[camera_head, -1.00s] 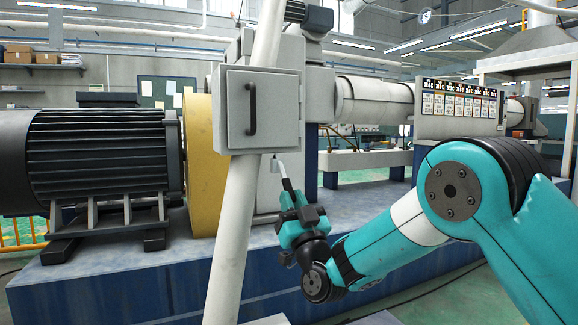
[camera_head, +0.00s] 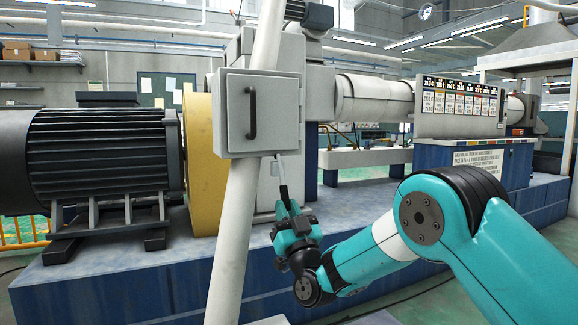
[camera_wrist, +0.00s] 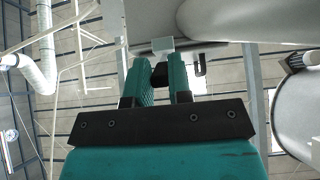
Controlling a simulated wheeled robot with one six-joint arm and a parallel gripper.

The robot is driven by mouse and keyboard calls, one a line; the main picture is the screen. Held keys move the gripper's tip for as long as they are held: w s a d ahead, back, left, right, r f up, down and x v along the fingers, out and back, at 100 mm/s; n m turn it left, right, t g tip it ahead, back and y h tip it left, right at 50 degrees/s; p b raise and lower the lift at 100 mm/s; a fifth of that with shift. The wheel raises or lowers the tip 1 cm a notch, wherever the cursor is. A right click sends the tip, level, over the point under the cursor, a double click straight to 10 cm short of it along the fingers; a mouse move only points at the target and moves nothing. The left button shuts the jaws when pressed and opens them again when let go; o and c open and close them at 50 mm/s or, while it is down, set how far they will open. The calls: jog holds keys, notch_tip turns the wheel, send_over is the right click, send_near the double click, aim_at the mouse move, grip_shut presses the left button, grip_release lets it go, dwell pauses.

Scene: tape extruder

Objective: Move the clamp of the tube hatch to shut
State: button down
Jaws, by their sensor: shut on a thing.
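A grey box-shaped housing (camera_head: 262,110) with a black bar handle stands beside the yellow guard. A thin, pale lever (camera_head: 282,172), which looks like the clamp, hangs below its lower right edge, nearly upright with a slight tilt. My gripper (camera_head: 284,197) points up from below and is shut on the lever's lower end. In the wrist view, my gripper's two teal fingers (camera_wrist: 163,78) stand on either side of a dark piece, with a pale block (camera_wrist: 163,46) just beyond them.
A dark finned motor (camera_head: 98,150) and yellow guard (camera_head: 200,165) are further left. The blue machine base (camera_head: 110,275) runs behind my arm.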

jog(key=shift+w+f, duration=0.1)
jog(key=shift+w+a+p, duration=0.2)
jog(key=shift+w+p, duration=0.3)
jog(key=shift+p, duration=0.55)
jog(key=c, duration=1)
grip_release()
jog(key=shift+f, duration=0.15)
jog(key=shift+o, duration=0.2)
jog(key=b+v, duration=0.7)
jog(key=b, duration=0.4)
